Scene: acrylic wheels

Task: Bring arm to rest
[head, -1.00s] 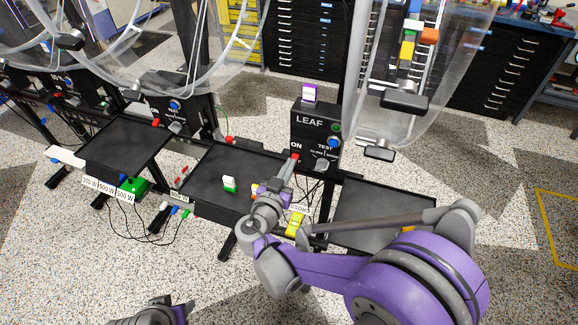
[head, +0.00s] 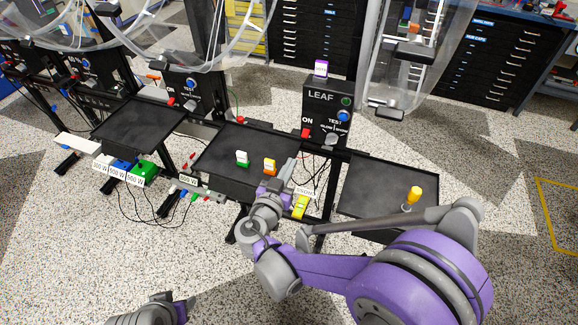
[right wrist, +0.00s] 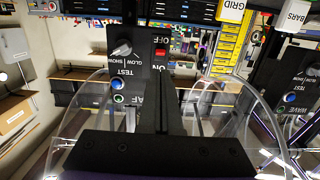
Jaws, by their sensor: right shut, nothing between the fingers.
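My right arm comes in from the right in the head view. Its gripper (head: 290,165) is shut and empty, in front of and below the black LEAF box (head: 327,112), apart from the box's red ON switch (head: 305,133). The LEAF box also shows upside down in the right wrist view (right wrist: 135,75), with its knob, blue and green buttons and red switch (right wrist: 161,52). My left gripper (head: 186,306) is only partly in view at the bottom left edge; its jaws cannot be made out.
A black tray (head: 215,160) holds a green-and-white piece (head: 242,159) and an orange-and-white piece (head: 269,166). A right tray (head: 370,180) holds a yellow-topped piece (head: 414,195). A left tray (head: 135,125) and clear acrylic wheels (head: 395,85) stand nearby. The speckled floor in front is open.

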